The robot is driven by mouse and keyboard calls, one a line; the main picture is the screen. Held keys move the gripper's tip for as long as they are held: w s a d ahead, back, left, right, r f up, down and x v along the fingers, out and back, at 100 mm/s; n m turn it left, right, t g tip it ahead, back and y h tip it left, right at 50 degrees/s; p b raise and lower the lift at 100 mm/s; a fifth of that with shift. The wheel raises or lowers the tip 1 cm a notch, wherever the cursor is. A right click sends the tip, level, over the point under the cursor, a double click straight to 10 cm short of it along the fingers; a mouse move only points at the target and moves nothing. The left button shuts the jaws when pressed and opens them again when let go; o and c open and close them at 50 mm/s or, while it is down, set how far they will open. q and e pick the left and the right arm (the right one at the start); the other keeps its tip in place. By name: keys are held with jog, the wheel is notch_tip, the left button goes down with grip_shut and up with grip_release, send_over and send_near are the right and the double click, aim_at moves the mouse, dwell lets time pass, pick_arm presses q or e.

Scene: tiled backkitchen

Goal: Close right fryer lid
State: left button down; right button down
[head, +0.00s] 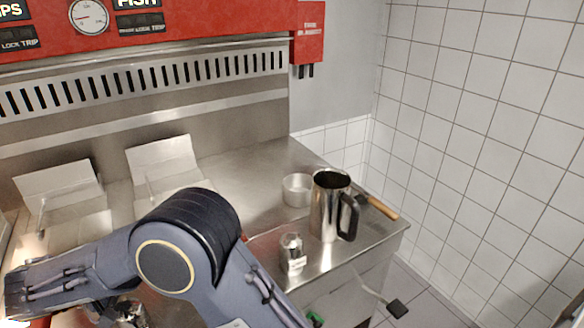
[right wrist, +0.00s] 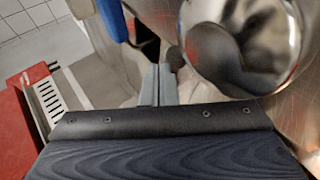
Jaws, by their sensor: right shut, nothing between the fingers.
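The right fryer lid (head: 162,157) is a pale metal panel that stands raised, leaning back over the right fryer. The left fryer lid (head: 58,188) stands raised in the same way. In the head view one of my arm links crosses the front of the fryers and hides part of them. My right gripper shows in the right wrist view (right wrist: 159,84); its grey fingers are together with nothing between them. I cannot tell from that view whether it touches a lid. My left gripper is not seen.
A steel jug (head: 326,205) with a black handle, a small round tin (head: 297,190) and a small shaker (head: 292,253) stand on the counter at right. A shiny round metal thing (right wrist: 240,45) and a blue handle-like part (right wrist: 112,18) are close to the right gripper.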

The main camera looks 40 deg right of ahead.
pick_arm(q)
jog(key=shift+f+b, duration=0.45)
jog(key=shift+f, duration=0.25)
pick_arm(e)
jog(key=shift+a+f, duration=0.15)
jog(key=shift+f, duration=0.4)
jog(key=shift+a+f, duration=0.15)
jog(key=shift+f, duration=0.35)
jog(key=shift+f, duration=0.1)
